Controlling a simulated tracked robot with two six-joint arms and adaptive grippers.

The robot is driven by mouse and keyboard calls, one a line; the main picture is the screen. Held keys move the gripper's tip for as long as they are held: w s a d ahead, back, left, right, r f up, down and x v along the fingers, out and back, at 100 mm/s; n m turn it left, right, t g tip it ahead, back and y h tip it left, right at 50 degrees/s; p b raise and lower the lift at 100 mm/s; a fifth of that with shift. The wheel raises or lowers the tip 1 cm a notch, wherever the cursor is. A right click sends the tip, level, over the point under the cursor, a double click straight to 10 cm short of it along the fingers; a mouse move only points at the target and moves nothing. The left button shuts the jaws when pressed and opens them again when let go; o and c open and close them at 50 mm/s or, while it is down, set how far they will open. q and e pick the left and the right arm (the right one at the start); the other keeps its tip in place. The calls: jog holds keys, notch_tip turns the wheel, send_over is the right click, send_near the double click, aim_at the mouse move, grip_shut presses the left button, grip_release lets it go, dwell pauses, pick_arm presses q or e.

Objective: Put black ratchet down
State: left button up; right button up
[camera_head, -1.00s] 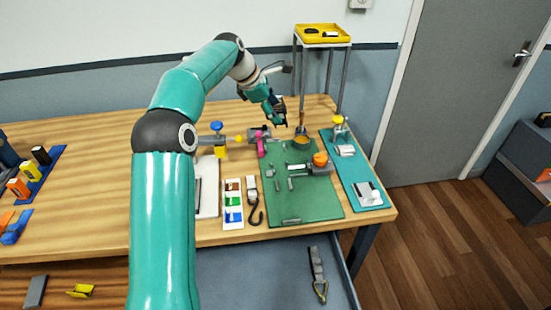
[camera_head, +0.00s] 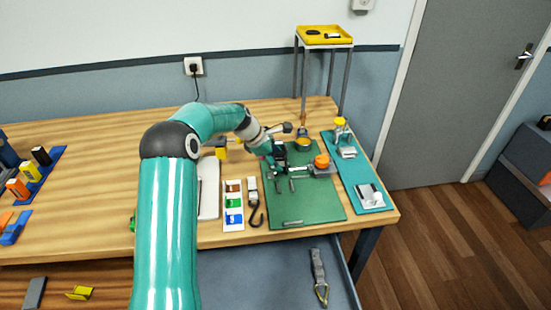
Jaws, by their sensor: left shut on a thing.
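My left gripper (camera_head: 281,172) is low over the upper left part of the green mat (camera_head: 315,207). It is shut on a small dark thing, which I take to be the black ratchet; the fingers hide most of it. I cannot tell whether the ratchet touches the mat. A grey fixture with an orange knob (camera_head: 321,161) stands just right of the gripper. My right gripper is not in view.
A teal mat (camera_head: 371,193) with grey fittings lies to the right. A card with coloured patches (camera_head: 233,215) and a black hook strap (camera_head: 255,213) lie left of the green mat. A yellow tray (camera_head: 324,41) tops a stand behind. The mat's lower part is mostly clear.

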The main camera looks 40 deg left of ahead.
pick_arm(q)
jog(key=shift+f, duration=0.15)
jog(key=o, duration=1.4)
jog(key=shift+c, duration=0.2)
jog(key=shift+s, duration=0.1)
jog(key=p+v, duration=0.5)
jog(key=v, duration=0.7)
jog(key=shift+p, duration=0.35)
